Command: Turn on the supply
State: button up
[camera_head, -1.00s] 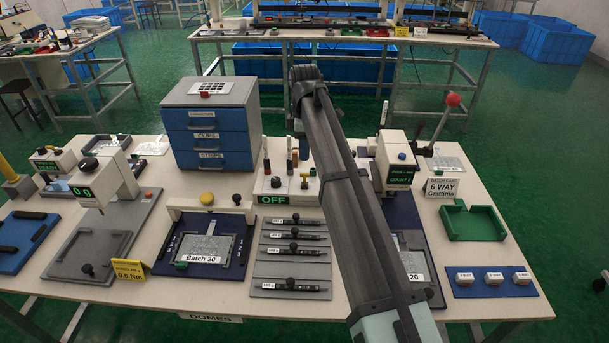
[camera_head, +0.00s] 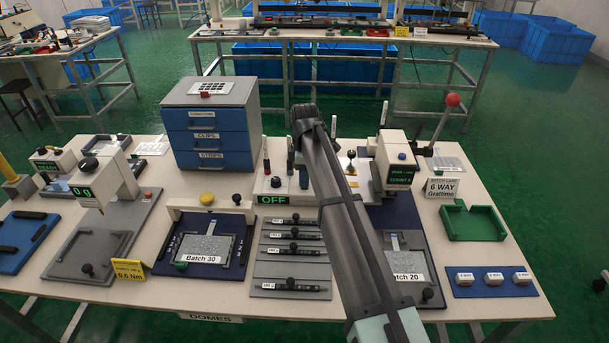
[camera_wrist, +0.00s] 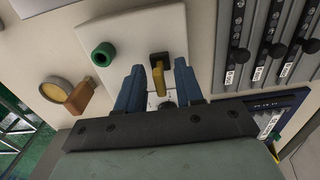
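The supply is a white box (camera_head: 262,184) at the middle of the table in the head view, with a green display (camera_head: 273,199) reading OFF. In the wrist view its white top (camera_wrist: 125,45) carries a yellow lever (camera_wrist: 158,78) in a dark slot and a green ring (camera_wrist: 103,54). My gripper (camera_wrist: 158,88) has its two blue fingers apart, one on each side of the yellow lever. I cannot tell whether either finger touches it.
A blue drawer cabinet (camera_head: 208,139) stands behind the supply. A grey rack (camera_head: 268,270) of black-handled bars lies in front, and a Batch 30 fixture (camera_head: 243,262) to its left. A Batch 20 plate (camera_head: 405,262) and a green tray (camera_head: 473,225) lie to the right.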

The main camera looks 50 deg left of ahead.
grip_shut()
jog(key=shift+w+a+g+h, duration=0.35)
jog(key=shift+a+g+h, duration=0.05)
jog(key=shift+g+h, duration=0.1)
jog(key=shift+w+g+h, duration=0.1)
jog(key=shift+g+h, duration=0.5)
grip_release()
